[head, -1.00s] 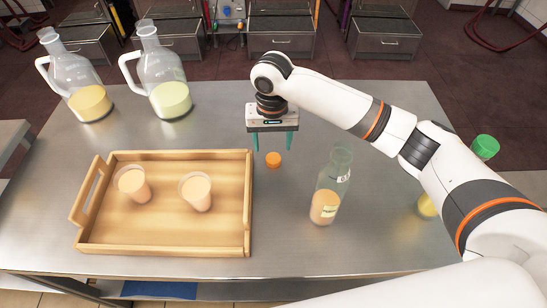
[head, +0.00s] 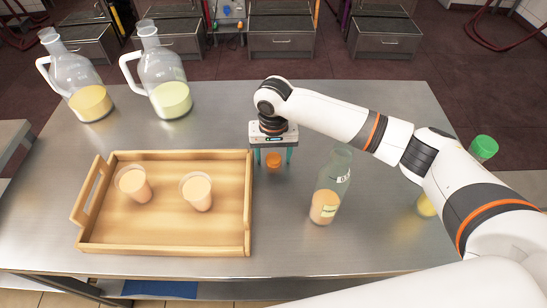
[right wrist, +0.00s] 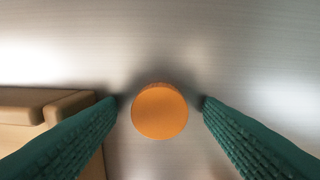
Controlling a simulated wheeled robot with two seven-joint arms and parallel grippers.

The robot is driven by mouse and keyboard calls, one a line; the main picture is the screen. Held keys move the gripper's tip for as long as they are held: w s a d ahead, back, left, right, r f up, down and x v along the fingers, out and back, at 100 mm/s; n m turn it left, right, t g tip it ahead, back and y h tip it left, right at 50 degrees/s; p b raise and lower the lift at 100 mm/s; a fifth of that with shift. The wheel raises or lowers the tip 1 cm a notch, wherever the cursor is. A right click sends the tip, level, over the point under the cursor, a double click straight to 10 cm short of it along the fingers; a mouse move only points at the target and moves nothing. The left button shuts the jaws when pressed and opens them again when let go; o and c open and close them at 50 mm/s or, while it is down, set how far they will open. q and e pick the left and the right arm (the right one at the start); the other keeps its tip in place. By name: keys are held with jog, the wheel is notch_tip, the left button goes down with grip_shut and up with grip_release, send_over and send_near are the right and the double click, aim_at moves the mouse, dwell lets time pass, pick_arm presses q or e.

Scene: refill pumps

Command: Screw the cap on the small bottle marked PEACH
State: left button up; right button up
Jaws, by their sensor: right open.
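An orange cap (head: 274,160) lies on the metal table, just right of the wooden tray. My right gripper (head: 273,158) is open and low over it, with one teal finger on each side. In the right wrist view the cap (right wrist: 160,111) sits between the open fingers, with a gap on both sides. An uncapped small bottle (head: 327,196) with peach-coloured liquid stands upright to the right of the cap. Its label is too small to read for certain. My left gripper is not in view.
A wooden tray (head: 165,250) holds two cups of peach-coloured liquid. Two glass jugs (head: 88,85) (head: 165,80) stand at the back left. A bottle with a green cap (head: 484,148) is partly hidden behind my right arm. The table between cap and bottle is clear.

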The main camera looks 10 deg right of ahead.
aim_at(273, 158)
jog(key=c, duration=1)
notch_tip(273, 158, up, 10)
jog(key=shift+c, duration=0.2)
